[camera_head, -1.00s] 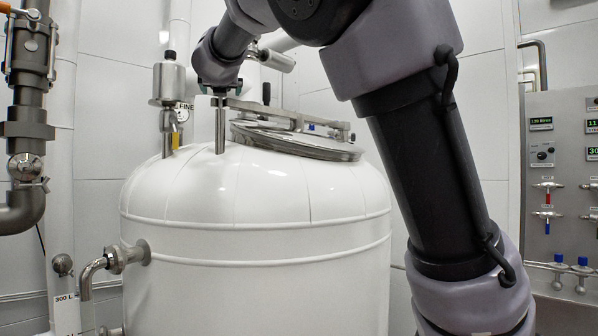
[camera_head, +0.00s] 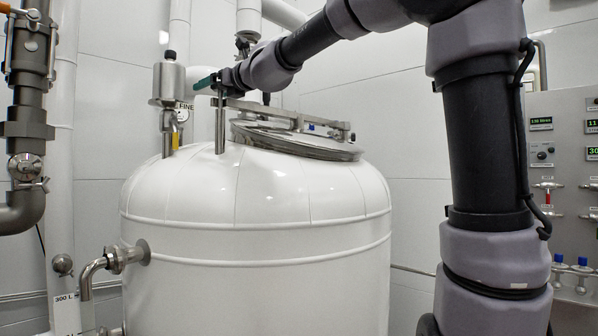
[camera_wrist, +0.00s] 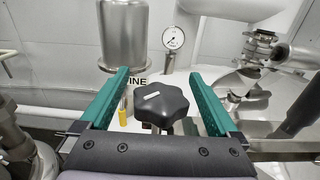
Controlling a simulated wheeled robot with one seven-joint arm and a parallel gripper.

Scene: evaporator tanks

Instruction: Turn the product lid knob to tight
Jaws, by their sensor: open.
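The black star-shaped knob (camera_wrist: 162,104) shows in the wrist view with a pale mark on its top. It lies between the two green fingers of my gripper (camera_wrist: 159,74), which are spread wide, with space on both sides. In the head view my gripper (camera_head: 208,82) is above the left end of the lid's bar, beside the top of a metal post (camera_head: 220,128); the star knob cannot be made out there. The round metal lid (camera_head: 300,148) looks closed on the white tank (camera_head: 255,210).
A metal cylinder (camera_wrist: 123,35) stands close beyond the left finger, with a pressure gauge (camera_wrist: 173,38) behind. Pipes and clamps (camera_wrist: 250,75) are at the right. A control panel (camera_head: 560,150) is on the right wall in the head view.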

